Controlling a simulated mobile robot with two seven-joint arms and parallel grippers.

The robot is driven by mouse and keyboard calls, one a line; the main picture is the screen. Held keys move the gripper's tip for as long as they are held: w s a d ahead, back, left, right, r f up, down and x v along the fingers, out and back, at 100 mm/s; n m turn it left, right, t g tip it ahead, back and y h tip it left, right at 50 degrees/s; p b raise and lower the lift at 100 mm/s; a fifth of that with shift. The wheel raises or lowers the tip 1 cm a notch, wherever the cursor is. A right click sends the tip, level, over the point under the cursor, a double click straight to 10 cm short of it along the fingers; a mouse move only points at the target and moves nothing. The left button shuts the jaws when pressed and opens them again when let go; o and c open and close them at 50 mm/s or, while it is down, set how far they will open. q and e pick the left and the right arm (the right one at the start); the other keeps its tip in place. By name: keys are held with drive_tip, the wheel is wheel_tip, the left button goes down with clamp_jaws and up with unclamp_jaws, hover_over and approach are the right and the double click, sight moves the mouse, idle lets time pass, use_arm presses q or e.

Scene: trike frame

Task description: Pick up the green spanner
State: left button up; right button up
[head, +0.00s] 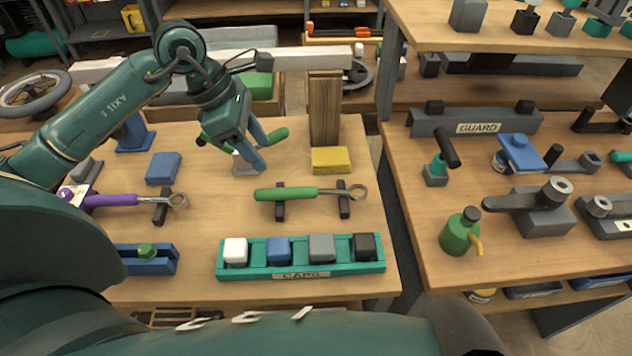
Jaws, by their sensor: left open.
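The green spanner (287,194) has a green handle on the left and a metal ring end on the right. It lies across two dark rests on the wooden table, in the middle of the head view. My left gripper (260,155) is above the table, behind the spanner and a little to its left. Its blue-grey fingers point down and to the right, open. Another green-handled thing (277,138) lies just behind the fingers, partly hidden by them. My right gripper does not show.
A purple-handled spanner (112,200) lies on rests at the left. A teal caps tray (228,272) with several coloured blocks stands in front of the green spanner. A yellow block (331,160) and a wooden post (325,105) stand behind it. A second bench (420,230) is at the right.

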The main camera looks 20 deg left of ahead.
use_arm(q)
hover_over(289, 189)
drive_tip(key=s+a, duration=0.1)
drive_tip(key=a, duration=0.1)
wheel_tip(289, 189, down, 7)
drive_tip(key=p+x, duration=0.1)
drive_tip(key=x, duration=0.4)
drive_tip(key=shift+d+f, duration=0.1)
drive_tip(key=shift+f, duration=0.05)
drive_tip(key=shift+f, duration=0.25)
idle(0.3)
clamp_jaws()
idle(0.6)
